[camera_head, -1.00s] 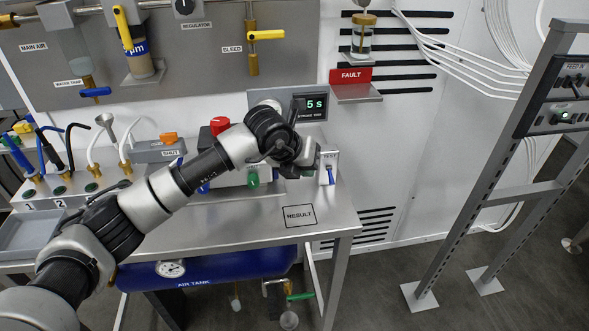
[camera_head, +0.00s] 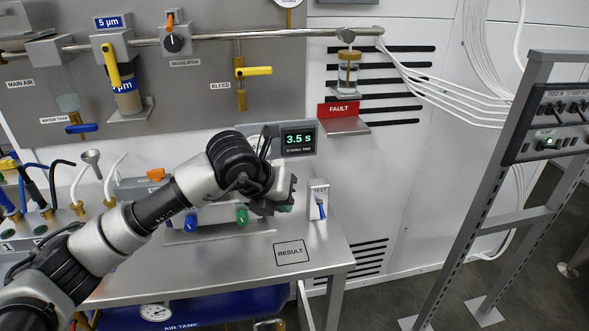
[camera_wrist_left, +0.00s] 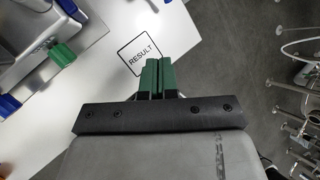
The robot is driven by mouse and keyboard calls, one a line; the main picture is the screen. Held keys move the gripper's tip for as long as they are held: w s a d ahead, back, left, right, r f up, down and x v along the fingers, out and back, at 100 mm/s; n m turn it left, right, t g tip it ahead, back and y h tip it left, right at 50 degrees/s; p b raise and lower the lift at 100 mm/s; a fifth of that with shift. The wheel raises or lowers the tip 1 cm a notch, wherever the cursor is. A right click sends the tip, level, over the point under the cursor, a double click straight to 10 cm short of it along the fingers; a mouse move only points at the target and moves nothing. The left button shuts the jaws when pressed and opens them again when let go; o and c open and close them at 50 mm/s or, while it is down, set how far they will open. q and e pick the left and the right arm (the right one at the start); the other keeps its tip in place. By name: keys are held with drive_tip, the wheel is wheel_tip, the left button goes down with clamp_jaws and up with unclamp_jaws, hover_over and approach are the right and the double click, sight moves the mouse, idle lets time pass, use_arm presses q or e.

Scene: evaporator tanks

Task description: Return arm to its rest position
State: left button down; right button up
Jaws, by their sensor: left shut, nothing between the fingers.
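My left arm comes in from the lower left in the head view and reaches over the steel bench (camera_head: 225,262). My left gripper (camera_head: 284,208) is above the bench, left of the small grey switch box (camera_head: 318,203) with a blue lever. In the left wrist view its two green fingertips (camera_wrist_left: 157,76) are together with nothing between them. The RESULT square (camera_wrist_left: 140,49) on the bench top shows just beyond the fingertips; it also shows in the head view (camera_head: 291,252). My right gripper is in neither view.
A timer display (camera_head: 299,140) reading 3.5 s stands behind the wrist. A red FAULT sign and shelf (camera_head: 343,118) are on the wall. Valves and hoses crowd the left. A grey rack frame (camera_head: 470,200) stands at the right, with free floor before it.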

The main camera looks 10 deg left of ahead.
use_arm(q)
drive_tip(key=s+d+r+g+h, duration=0.2)
drive_tip(key=s+d+r+h, duration=0.3)
drive_tip(key=s+d+h, duration=0.75)
drive_tip(key=w+a+f+n+t+y, duration=0.15)
drive_tip(key=a+n+t+y, duration=0.5)
drive_tip(key=n, duration=0.65)
drive_tip(key=w+a+r+n+t+y, duration=0.1)
drive_tip(key=w+a+n+t+y, duration=0.2)
drive_tip(key=a+n+t, duration=0.7)
drive_tip(key=s+a+f+n+g+y, duration=0.2)
drive_tip(key=a+f+n+y, duration=0.15)
drive_tip(key=f+n, duration=0.3)
drive_tip(key=s+a+f+n+g+y, duration=0.2)
drive_tip(key=a+f+n+y, duration=0.1)
drive_tip(key=f+n+y, duration=0.3)
drive_tip(key=s+a+f+g+h, duration=0.2)
drive_tip(key=s+f+g, duration=1.15)
drive_tip(key=s, duration=0.55)
wheel_tip(320, 180, down, 26)
drive_tip(key=s+p, duration=0.1)
drive_tip(key=p, duration=0.1)
drive_tip(key=s+a+f+g+p, duration=0.1)
drive_tip(key=s+a+f, duration=0.2)
drive_tip(key=s+f, duration=1.1)
drive_tip(key=shift+s+f, duration=0.15)
drive_tip(key=shift+s, duration=1.05)
